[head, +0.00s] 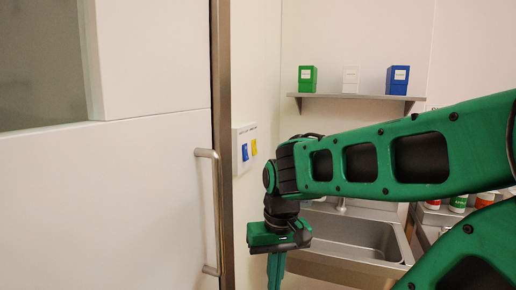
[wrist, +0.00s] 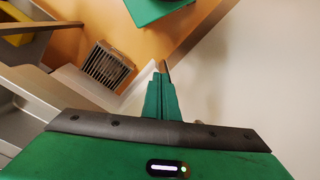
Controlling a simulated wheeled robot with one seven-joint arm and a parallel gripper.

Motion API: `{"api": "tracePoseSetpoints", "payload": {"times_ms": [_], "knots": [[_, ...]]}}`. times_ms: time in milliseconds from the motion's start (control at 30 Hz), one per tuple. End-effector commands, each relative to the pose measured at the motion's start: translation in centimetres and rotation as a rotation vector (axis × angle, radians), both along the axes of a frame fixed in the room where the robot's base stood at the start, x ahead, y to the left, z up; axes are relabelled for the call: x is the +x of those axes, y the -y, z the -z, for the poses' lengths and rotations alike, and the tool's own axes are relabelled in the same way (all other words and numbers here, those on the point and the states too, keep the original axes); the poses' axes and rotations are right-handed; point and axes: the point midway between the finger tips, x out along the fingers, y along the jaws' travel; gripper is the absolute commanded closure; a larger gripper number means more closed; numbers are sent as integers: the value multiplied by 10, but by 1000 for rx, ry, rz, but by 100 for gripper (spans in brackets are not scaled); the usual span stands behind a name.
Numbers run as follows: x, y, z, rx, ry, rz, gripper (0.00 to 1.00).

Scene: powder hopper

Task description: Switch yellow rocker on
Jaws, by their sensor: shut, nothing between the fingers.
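The picture is too small to tell which way the yellow rocker is tilted. My gripper (head: 275,284) points down, in front of the sink and below and to the right of the plate, apart from it. Its fingertips run out of the head view at the bottom. In the wrist view my gripper (wrist: 163,68) is shut with nothing between its fingers. The switch plate does not show in the wrist view.
A white door with a metal handle (head: 217,210) stands left of the switch plate. A steel sink (head: 352,236) is behind my arm. A shelf (head: 355,97) with green, white and blue boxes is above. The wrist view shows a floor grate (wrist: 108,65).

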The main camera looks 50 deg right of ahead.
Motion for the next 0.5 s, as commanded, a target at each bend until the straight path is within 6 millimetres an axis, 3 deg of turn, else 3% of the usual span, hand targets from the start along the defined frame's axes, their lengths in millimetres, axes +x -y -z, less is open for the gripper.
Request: {"api": "tracePoseSetpoints", "payload": {"times_ms": [167,300,400,500], "knots": [[75,47,-69,19,159,148,100],[130,100,-144,25,308,274,100],[154,140,-196,19,399,346,100],[165,177,-242,7,469,402,100]]}}
